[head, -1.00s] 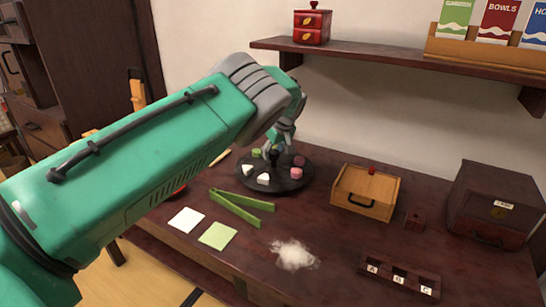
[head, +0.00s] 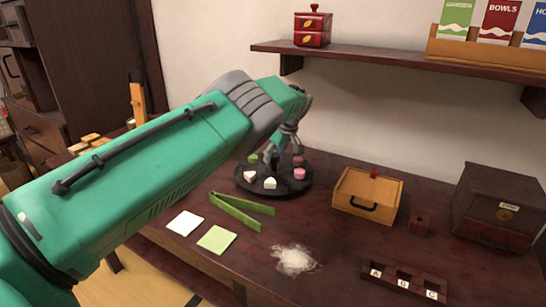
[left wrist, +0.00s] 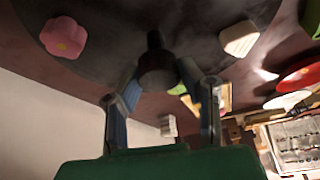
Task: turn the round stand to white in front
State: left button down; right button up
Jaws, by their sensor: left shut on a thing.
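The round stand (head: 287,188) is a dark disc on the table below the wall shelf. Two white sweets, one at the front left (head: 250,176) and one at the front (head: 270,184), sit near its rim. A pink sweet (head: 299,174) is at the right, a darker pink one (head: 298,162) behind it, and a green one (head: 253,159) at the back left. My left gripper (head: 273,158) reaches down over the stand's middle. In the left wrist view its fingers are shut on the stand's dark centre knob (left wrist: 156,65). My right gripper is not in view.
Green tongs (head: 240,210), a white square (head: 185,223) and a green square (head: 217,239) lie in front. White powder (head: 294,260) is spread nearby. A wooden box (head: 367,196), a labelled A-B-C rack (head: 404,281) and a dark chest (head: 500,208) are to the right.

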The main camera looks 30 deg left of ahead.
pick_arm(q)
jog(key=shift+d+f, duration=0.4)
jog(key=c, duration=1.2)
grip_release()
jog(key=shift+o, duration=0.5)
jog(key=shift+w, duration=0.1)
jog(key=shift+r, duration=0.55)
jog(key=v, duration=1.1)
jog(key=shift+d, duration=0.15)
